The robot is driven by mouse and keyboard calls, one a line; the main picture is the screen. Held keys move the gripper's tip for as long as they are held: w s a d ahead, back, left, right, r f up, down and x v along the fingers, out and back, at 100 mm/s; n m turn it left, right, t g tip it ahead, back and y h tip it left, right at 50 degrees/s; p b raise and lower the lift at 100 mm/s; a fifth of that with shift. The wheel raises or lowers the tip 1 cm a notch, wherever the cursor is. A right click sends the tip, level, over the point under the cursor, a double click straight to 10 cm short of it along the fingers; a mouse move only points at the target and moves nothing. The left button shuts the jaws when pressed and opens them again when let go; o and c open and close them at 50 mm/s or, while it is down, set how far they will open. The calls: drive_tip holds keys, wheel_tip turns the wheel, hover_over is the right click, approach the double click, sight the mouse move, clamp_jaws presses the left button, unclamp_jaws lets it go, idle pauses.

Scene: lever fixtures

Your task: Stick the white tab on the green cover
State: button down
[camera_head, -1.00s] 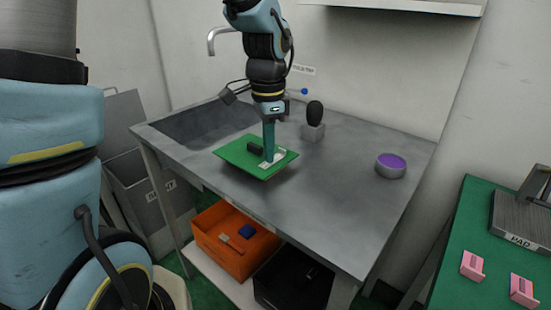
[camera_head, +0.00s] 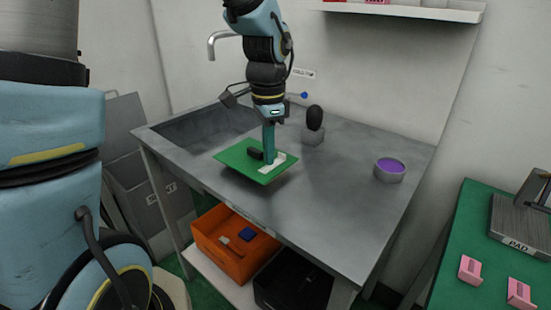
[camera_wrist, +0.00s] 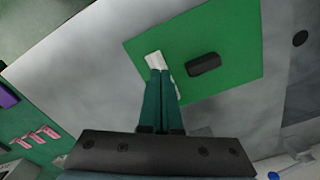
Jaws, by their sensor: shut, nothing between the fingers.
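The green cover (camera_head: 236,158) lies on the grey bench near its front left, with a black handle (camera_head: 256,153) on top. It also shows in the wrist view (camera_wrist: 232,45). The white tab (camera_head: 275,164) lies flat on the green cover, near its right side; in the wrist view the white tab (camera_wrist: 153,61) is partly hidden by my fingers. My gripper (camera_head: 269,162) points down over the tab, fingers together and empty. In the wrist view the closed fingertips (camera_wrist: 160,72) are over the tab; whether they touch it I cannot tell.
A sink basin (camera_head: 205,125) is at the bench's left. A black knob on a grey block (camera_head: 313,134) stands behind, and a round purple-topped container (camera_head: 390,169) at right. An orange bin (camera_head: 225,248) sits below. A green table (camera_head: 464,226) holds pink pieces and a pad.

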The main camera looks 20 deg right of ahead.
sight(269, 167)
drive_tip(key=shift+r+p, duration=2.45)
drive_tip(key=shift+r, duration=0.45)
